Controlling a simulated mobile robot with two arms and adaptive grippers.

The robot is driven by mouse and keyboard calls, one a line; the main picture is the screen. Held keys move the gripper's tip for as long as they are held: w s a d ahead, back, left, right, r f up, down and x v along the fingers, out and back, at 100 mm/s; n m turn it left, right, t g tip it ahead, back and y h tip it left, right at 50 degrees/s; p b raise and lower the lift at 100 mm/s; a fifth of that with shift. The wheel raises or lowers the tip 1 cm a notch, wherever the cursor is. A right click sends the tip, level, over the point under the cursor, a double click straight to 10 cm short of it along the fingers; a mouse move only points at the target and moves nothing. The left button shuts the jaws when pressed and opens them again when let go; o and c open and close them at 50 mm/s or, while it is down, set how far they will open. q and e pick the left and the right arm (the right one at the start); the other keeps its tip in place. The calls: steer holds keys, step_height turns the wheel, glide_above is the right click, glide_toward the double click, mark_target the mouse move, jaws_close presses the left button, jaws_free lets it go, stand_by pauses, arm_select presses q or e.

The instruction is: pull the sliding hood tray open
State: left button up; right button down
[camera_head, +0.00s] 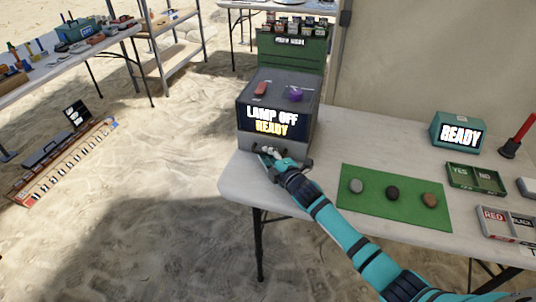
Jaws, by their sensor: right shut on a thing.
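A grey box, the hood (305,113), stands at the left end of the white table. Its front screen (262,121) reads "LAMP OFF READY". A red piece and a purple knob sit on its top. My right gripper (268,155) is shut at the tray's handle there, with the arm coming from the lower right. The handle itself is too small and covered to make out. My left gripper is not in view.
A green mat (372,213) with three stones lies right of my arm. Beyond it are a YES/NO tray (476,178), a RED/BLACK tray (508,225) and a teal READY box (458,132). A green rack (291,50) stands behind the hood.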

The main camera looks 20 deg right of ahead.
steer(key=shift+s+a+r, duration=0.1)
steer(key=shift+s+a, duration=0.05)
steer(key=shift+a, duration=0.05)
steer(key=s+a+p, duration=0.1)
steer(key=s+a, duration=0.1)
steer(key=s, duration=0.1)
steer(key=s+a+p, duration=0.2)
steer(key=s, duration=0.1)
steer(key=s+a+p, duration=0.1)
steer(key=s+a, duration=0.1)
steer(key=s, duration=0.2)
steer(key=shift+s+a, duration=0.1)
steer(key=shift+a, duration=0.3)
steer(key=shift+s+a, duration=0.3)
steer(key=shift+s, duration=0.2)
steer(key=c, duration=1.4)
jaws_free()
steer(key=v, duration=1.2)
